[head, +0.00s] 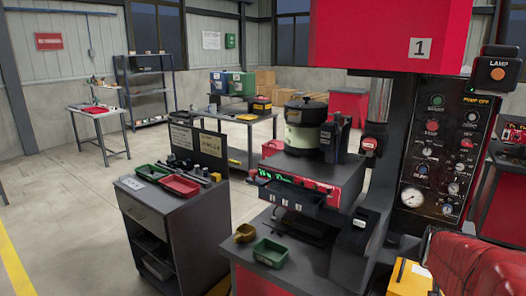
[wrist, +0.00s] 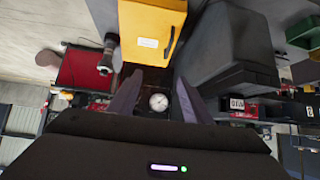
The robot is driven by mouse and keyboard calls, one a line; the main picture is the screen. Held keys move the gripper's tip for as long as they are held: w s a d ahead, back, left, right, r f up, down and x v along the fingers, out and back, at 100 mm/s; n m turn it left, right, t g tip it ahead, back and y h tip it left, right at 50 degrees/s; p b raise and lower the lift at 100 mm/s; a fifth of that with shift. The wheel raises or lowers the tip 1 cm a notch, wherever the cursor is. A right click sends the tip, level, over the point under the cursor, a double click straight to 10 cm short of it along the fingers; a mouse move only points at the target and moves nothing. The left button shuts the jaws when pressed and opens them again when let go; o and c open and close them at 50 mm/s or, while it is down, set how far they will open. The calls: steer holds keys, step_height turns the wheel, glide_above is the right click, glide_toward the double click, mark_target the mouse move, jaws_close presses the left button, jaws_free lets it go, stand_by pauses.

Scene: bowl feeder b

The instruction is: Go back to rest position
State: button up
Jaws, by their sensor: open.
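My gripper (wrist: 160,78) shows in the wrist view, its two dark fingers spread apart with nothing held between them. A round white gauge (wrist: 158,102) shows in the gap beyond the fingers, and a yellow box (wrist: 150,28) is just above the fingertips in the picture. I cannot tell how close they are. The gripper does not show clearly in the head view. There, the feeder bowl (head: 306,126) sits on the red and black feeder unit (head: 310,185), beside the control panel (head: 437,150) with its gauge (head: 412,197).
A grey cabinet (head: 145,205) holds a green tray (head: 146,174) and a red tray (head: 180,185). Small yellow (head: 245,233) and green bins (head: 270,252) stand on the machine's front ledge. A yellow box (head: 408,278) is at lower right. Open floor (head: 60,215) lies left.

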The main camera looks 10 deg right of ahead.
steer(key=s+a+n+y, duration=0.2)
steer(key=s+a+n, duration=0.1)
steer(key=a, duration=0.9)
steer(key=s+a+n+g+y, duration=0.1)
steer(key=s+a+n+y, duration=0.1)
steer(key=a, duration=1)
steer(key=s+a+n+y, duration=0.2)
steer(key=s+a, duration=0.3)
steer(key=a, duration=0.7)
steer(key=shift+f+n+g+y, duration=0.15)
steer(key=shift+n+g+y, duration=0.15)
steer(key=shift+n, duration=0.6)
steer(key=shift+d, duration=0.1)
steer(key=c, duration=0.3)
steer(key=shift+d, duration=0.1)
steer(key=shift+c, duration=0.3)
